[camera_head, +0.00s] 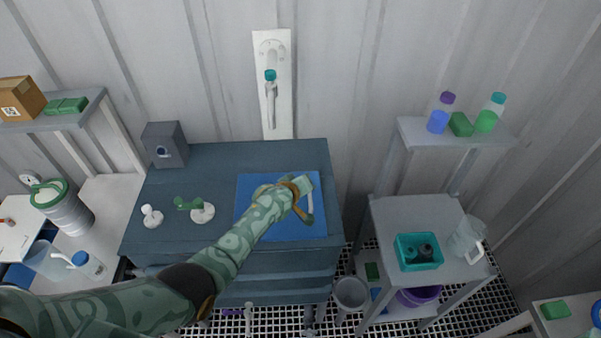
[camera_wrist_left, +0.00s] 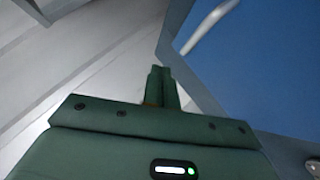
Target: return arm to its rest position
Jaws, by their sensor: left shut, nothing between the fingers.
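My left arm, in patterned green sleeve, reaches in from the lower left in the head view. Its gripper (camera_head: 302,192) is over the blue mat (camera_head: 285,231) on the dark blue cabinet. In the left wrist view the two green fingers (camera_wrist_left: 161,86) are shut together, with nothing between them. A pale curved thing (camera_wrist_left: 211,27) lies over the blue mat (camera_wrist_left: 270,75) beyond the fingers, apart from them. The arm hides part of the mat in the head view. My right gripper is not in view.
The dark cabinet top (camera_head: 230,158) carries a grey box (camera_head: 164,145) and small white-based fittings (camera_head: 202,212). A wall tap (camera_head: 271,92) is behind it. To the right, a grey table holds a teal tray (camera_head: 418,263) and a clear jug (camera_head: 467,238). A bin (camera_head: 350,294) stands between.

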